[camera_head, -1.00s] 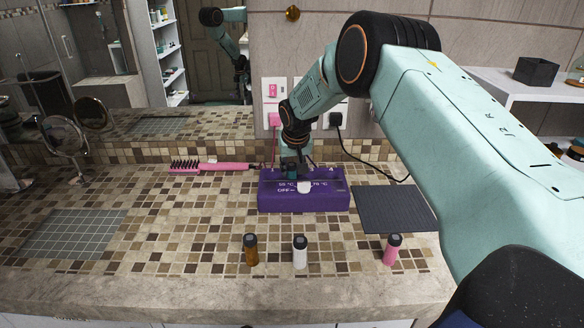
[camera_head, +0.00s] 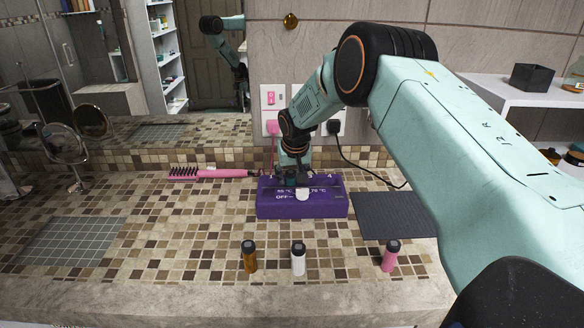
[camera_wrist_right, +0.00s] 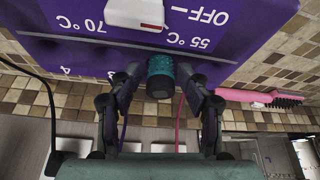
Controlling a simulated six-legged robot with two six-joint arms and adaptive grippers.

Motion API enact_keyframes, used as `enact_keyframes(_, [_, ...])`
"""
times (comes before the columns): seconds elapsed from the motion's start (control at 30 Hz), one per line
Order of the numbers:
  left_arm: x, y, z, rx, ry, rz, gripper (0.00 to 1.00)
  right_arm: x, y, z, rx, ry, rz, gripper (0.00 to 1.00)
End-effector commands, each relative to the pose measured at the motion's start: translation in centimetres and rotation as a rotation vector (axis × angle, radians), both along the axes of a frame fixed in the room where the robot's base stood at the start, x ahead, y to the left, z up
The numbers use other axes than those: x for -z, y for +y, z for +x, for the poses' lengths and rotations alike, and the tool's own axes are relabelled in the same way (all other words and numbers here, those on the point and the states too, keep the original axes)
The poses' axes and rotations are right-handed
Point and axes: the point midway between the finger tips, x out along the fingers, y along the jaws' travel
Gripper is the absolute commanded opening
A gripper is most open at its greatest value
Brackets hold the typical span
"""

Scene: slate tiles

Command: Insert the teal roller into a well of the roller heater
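The purple roller heater (camera_head: 330,206) stands on the mosaic counter with a white slider switch on its front; its top also shows in the right wrist view (camera_wrist_right: 240,40). The teal roller (camera_wrist_right: 160,72), ribbed with a dark end, stands at the heater between my right fingertips. How deep it sits in a well is hard to see. My right gripper (camera_wrist_right: 162,78) has a finger on each side of the roller, with narrow gaps showing; it also shows small at the heater's back left in the head view (camera_head: 291,178). My left gripper is not in view.
Brown (camera_head: 249,257), white (camera_head: 298,259) and pink (camera_head: 390,256) bottles stand in front of the heater. A dark mat (camera_head: 392,216) lies to its right, a pink brush (camera_head: 210,173) to its back left. A black cord runs behind. The left counter is mostly clear.

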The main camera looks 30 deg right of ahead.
Motion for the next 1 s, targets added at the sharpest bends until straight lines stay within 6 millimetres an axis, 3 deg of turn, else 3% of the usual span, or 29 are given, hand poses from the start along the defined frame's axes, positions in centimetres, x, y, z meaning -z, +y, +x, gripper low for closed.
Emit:
enact_keyframes(0.6, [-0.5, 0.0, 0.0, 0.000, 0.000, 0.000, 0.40, -10.0, 1.5, -3.4, 0.000, -0.008, 0.000, 0.50])
enact_keyframes(0.8, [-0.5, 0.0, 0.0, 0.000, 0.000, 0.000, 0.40, -11.5, 1.7, -4.0, 0.000, -0.007, -0.001, 0.50])
enact_keyframes(1.0, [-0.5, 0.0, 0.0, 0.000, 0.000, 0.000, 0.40, -11.7, 1.7, -4.1, 0.001, -0.006, -0.001, 0.50])
